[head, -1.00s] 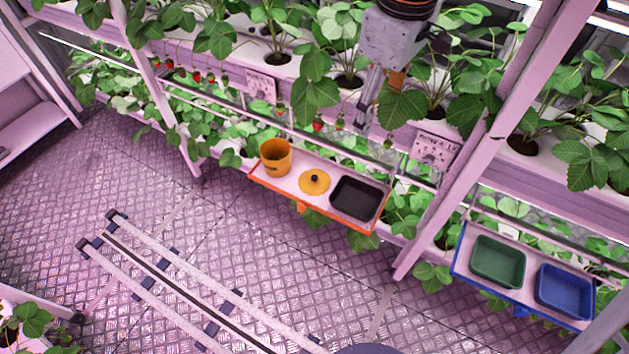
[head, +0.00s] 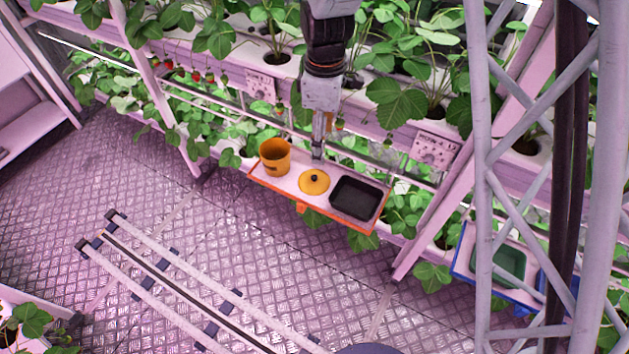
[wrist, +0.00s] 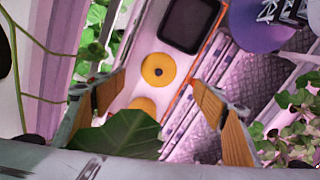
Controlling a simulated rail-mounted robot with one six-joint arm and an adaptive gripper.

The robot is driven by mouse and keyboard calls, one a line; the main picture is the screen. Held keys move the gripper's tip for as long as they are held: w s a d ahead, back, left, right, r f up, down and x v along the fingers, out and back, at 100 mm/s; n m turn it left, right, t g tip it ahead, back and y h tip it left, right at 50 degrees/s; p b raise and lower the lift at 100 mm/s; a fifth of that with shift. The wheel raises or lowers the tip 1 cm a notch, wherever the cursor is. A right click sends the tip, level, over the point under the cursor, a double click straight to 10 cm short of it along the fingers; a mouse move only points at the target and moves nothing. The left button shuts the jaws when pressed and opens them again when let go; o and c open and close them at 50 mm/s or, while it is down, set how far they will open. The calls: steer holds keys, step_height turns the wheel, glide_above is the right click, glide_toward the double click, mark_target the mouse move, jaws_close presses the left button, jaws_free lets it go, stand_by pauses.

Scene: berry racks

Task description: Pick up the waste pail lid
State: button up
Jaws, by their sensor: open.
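The waste pail lid (head: 314,182) is a flat yellow disc with a dark knob. It lies on the orange-edged shelf (head: 276,186), between the orange pail (head: 275,157) and a black tray (head: 355,198). My gripper (head: 318,155) points down just above and behind the lid, apart from it. In the wrist view the lid (wrist: 158,69) shows between and beyond the open, empty fingers (wrist: 160,108). Part of the pail (wrist: 143,104) shows nearer, partly covered by a green leaf.
Strawberry plants (head: 400,100) and a rail with hanging berries stand behind the shelf. A leaf (wrist: 120,138) lies close to the fingers in the wrist view. At the right, a blue-edged shelf (head: 462,262) holds a green tray (head: 508,262) and a blue tray, partly hidden by a lattice.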

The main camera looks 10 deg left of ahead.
steer(key=shift+n, duration=0.5)
steer(key=a+f, duration=0.1)
steer(key=f, duration=0.1)
steer(key=a+f, duration=0.1)
steer(key=shift+a+f, duration=0.15)
steer(key=shift+f, duration=0.2)
steer(key=shift+f, duration=0.15)
steer(key=b, duration=0.1)
glide_above(314, 177)
steer(key=shift+f, duration=4.15)
steer(key=shift+f, duration=0.15)
steer(key=shift+w+f+b, duration=0.1)
steer(key=shift+f+b, duration=0.3)
steer(key=shift+f, duration=2.05)
steer(key=shift+c, duration=0.2)
steer(key=c, duration=1.2)
steer(key=shift+c, duration=0.3)
